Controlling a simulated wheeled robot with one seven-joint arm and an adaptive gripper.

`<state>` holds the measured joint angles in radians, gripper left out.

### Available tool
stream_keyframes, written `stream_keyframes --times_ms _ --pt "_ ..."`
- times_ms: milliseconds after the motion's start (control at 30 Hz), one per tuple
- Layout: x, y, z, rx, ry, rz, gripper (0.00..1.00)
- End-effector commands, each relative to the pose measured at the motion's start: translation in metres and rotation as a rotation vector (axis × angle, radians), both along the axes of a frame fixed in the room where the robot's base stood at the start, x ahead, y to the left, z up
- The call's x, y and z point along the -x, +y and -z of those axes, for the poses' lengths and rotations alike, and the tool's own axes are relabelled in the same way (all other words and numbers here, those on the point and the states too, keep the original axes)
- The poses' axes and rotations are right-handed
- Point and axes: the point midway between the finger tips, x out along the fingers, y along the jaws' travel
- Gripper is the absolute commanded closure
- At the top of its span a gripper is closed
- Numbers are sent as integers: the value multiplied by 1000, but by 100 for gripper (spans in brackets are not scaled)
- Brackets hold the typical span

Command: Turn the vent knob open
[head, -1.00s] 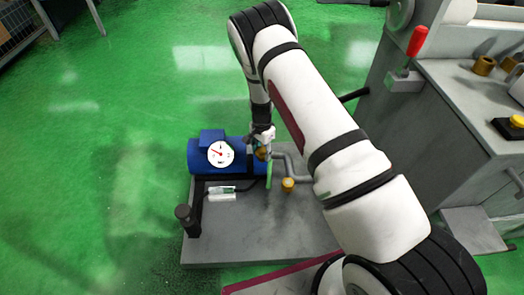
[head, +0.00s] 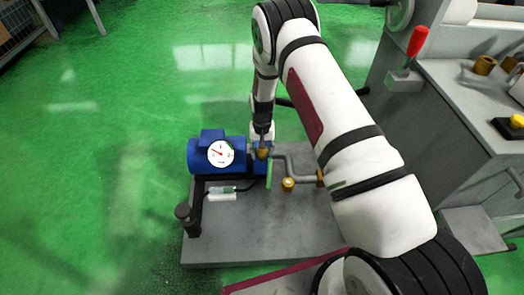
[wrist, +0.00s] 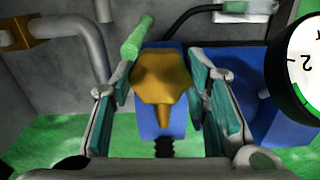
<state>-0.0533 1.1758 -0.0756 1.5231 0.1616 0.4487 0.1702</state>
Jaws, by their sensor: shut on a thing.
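The brass vent knob (wrist: 160,75) sits on the blue pump body in the middle of the wrist view. In the head view the knob (head: 262,153) shows just below my gripper (head: 262,138), beside the pump's dial. In the wrist view my gripper (wrist: 163,88) has a teal-padded finger on each side of the knob and is shut on it. The inner contact faces are partly hidden by the knob and fingers.
The blue pump (head: 172,156) with its white dial (head: 220,153) stands on a grey plate (head: 250,235). A green handle (wrist: 136,38) is close to the left finger. Grey pipes (wrist: 85,22) run beside it. The grinder (head: 455,95) stands at the right.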

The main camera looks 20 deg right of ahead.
Motion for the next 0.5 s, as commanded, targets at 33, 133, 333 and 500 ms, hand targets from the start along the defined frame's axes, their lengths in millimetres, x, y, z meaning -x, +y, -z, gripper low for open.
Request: stream_keyframes --times_ms 33,133,333,500 --pt "0 1 0 -1 0 -16 86" --pt "0 1 0 -1 1 -45 86" --pt "0 1 0 -1 0 -72 86" --pt "0 1 0 0 0 -76 86"
